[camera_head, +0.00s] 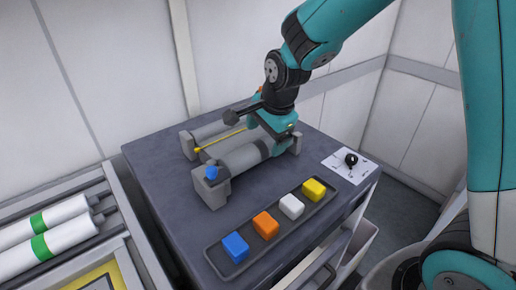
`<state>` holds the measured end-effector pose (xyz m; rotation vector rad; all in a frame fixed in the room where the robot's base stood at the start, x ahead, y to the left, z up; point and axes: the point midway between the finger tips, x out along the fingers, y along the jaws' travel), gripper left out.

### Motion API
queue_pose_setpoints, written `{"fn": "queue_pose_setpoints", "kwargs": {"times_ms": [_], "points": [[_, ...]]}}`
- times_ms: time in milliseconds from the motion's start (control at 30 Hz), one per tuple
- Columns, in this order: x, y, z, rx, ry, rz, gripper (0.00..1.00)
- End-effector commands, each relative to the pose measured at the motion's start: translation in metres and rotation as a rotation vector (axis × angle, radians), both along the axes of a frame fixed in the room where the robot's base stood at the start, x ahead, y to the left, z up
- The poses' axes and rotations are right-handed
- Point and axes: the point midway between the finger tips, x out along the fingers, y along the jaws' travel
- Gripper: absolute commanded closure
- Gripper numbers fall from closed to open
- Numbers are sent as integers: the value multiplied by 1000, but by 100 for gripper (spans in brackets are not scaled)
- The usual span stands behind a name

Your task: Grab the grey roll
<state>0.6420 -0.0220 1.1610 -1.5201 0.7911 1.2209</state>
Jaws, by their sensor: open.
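A grey roll (238,159) with a darker band near its right part lies across a grey cradle (211,188) on the dark trolley top. Another grey cylinder (210,131) lies behind it, partly hidden by my arm. My gripper (275,147) is open and points down at the right part of the front roll, very close to it. I cannot tell whether the fingers touch the roll or stand on both sides of it. The fingertips are largely hidden by the gripper body.
A dark tray with blue (235,247), orange (265,225), white (291,206) and yellow (314,189) blocks lies in front. A blue knob (211,173) tops the cradle's near end. A white card (350,166) bears a black item. White rolls (60,240) with green bands lie left.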

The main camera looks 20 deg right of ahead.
Motion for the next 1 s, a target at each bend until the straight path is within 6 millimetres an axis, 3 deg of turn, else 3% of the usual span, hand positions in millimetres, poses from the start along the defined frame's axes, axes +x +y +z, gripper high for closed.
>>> {"fn": "queue_pose_setpoints", "kwargs": {"times_ms": [300, 600, 867, 1000], "points": [[9, 4, -39, -1, 4, 1, 13], [11, 4, -45, 0, 2, 1, 13], [11, 4, -44, 0, 2, 0, 73], [11, 4, -44, 1, 1, 0, 73]]}}
